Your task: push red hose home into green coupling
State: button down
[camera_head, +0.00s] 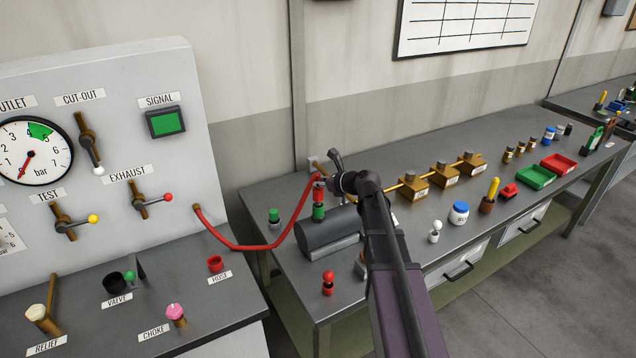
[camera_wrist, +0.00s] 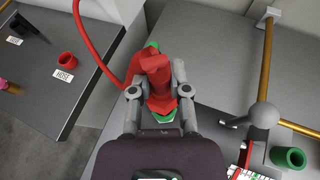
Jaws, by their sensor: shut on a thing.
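The red hose (camera_head: 240,246) runs from the grey panel in a low loop and rises to its red end fitting (camera_head: 319,190). The fitting stands right above the green coupling (camera_head: 318,212) and appears in line with it and touching it; I cannot tell how deep it sits. In the wrist view, my gripper (camera_wrist: 157,95) is shut on the red hose end (camera_wrist: 157,72), one finger on each side. Green edges of the coupling (camera_wrist: 165,117) show around it; most of the coupling is hidden below. In the head view my gripper (camera_head: 323,180) is at the fitting, partly hidden by my arm.
A brass pipe with brass blocks (camera_head: 413,184) runs to the right. Another green fitting (camera_head: 274,215) stands left, and a small red piece (camera_head: 328,283) stands in front. A red holder (camera_head: 215,263) is by the HOSE label.

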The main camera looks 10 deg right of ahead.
jog(key=shift+f+b, duration=0.9)
jog(key=shift+f, duration=0.05)
jog(key=c, duration=0.5)
grip_release()
jog(key=shift+r, duration=0.2)
notch_tip(320, 180, up, 10)
jog(key=p, duration=1)
jog(key=shift+f, duration=0.25)
jog(key=shift+f, duration=0.1)
